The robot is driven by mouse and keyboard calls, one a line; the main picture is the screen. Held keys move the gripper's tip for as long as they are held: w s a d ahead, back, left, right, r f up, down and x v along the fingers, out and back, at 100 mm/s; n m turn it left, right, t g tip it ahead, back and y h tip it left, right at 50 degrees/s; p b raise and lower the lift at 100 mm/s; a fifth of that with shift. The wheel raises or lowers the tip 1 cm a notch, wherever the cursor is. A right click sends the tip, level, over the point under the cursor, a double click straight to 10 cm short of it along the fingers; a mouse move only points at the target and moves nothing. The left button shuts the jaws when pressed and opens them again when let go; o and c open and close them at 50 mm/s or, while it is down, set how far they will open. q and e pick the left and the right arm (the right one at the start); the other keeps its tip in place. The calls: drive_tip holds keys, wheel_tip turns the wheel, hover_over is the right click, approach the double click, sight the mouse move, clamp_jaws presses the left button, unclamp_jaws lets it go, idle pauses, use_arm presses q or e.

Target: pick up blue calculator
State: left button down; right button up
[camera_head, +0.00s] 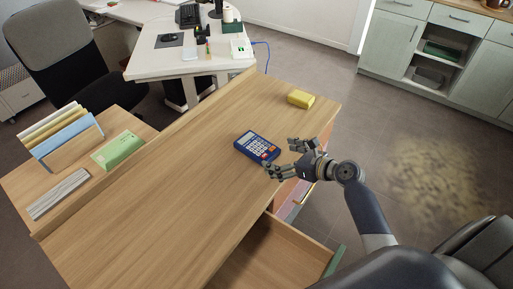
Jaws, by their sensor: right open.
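The blue calculator (257,147) lies flat on the wooden desk top (190,180), near its right edge. It has a grey display and light keys. My right gripper (279,157) is open, with its fingers spread at the calculator's right end. One finger is close to the calculator's lower right corner; I cannot tell whether it touches. Nothing is between the fingers that I can make out. My left gripper is not in view.
A yellow block (300,98) lies farther back on the desk. An open drawer (270,255) juts out below the desk's front edge. A lower shelf at left holds folders (68,135) and a green box (117,150). The desk left of the calculator is clear.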

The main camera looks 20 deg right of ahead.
sight(266, 151)
drive_tip(key=x, duration=0.2)
drive_tip(key=shift+w+a+f, duration=0.1)
drive_tip(key=shift+w+f, duration=0.05)
drive_tip(key=shift+w, duration=0.05)
drive_tip(key=shift+w+a+f, duration=0.15)
drive_tip(key=shift+w, duration=0.2)
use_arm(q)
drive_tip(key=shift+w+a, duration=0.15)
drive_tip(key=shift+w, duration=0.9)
use_arm(e)
drive_tip(key=shift+c, duration=0.6)
drive_tip(key=c, duration=1.1)
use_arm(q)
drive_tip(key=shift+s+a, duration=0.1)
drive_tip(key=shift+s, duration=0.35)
